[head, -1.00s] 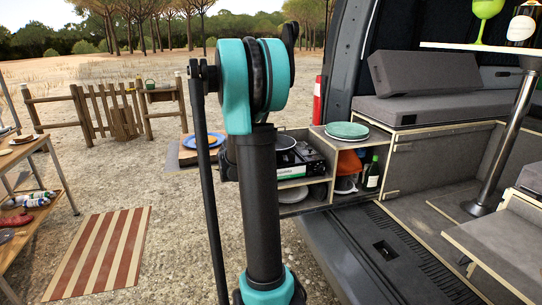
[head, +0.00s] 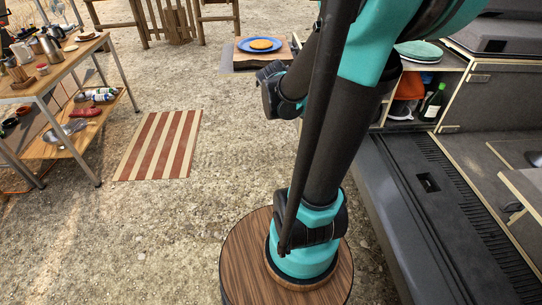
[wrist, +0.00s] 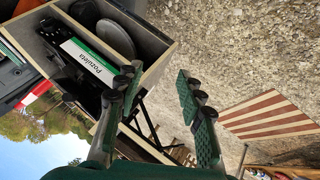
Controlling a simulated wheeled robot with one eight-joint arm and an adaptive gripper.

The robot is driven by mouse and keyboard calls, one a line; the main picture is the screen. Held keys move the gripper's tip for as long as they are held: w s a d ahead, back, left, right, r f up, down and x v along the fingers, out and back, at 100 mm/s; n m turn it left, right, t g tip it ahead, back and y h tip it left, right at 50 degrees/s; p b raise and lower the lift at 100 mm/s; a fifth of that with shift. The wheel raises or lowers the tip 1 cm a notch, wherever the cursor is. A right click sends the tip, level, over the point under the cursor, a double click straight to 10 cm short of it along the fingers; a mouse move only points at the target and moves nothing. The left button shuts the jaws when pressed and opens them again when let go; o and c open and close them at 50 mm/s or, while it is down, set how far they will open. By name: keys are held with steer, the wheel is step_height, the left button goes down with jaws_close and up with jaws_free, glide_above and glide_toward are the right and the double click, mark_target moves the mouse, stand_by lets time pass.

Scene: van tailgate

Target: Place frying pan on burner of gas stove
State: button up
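A grey pan-like item (head: 68,130) lies on the lower shelf of the left table, too small to name surely.
A blue plate (head: 276,45) with yellow food sits on a low board. The wooden table (head: 62,63) with kettles and cups stands left. A striped mat (head: 160,145) lies on open gravel. The van's sill (head: 400,200) is at the right. A green bottle (head: 433,102) stands in the cabinet.

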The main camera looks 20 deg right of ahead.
steer(key=s+a+f+g+y, duration=0.1)
steer(key=s+a+f+y, duration=0.5)
steer(key=s+a, duration=0.7)
step_height(320, 180, down, 2)
steer(key=shift+a+f, duration=0.15)
steer(key=shift+a, duration=0.45)
steer(key=shift+s, duration=0.1)
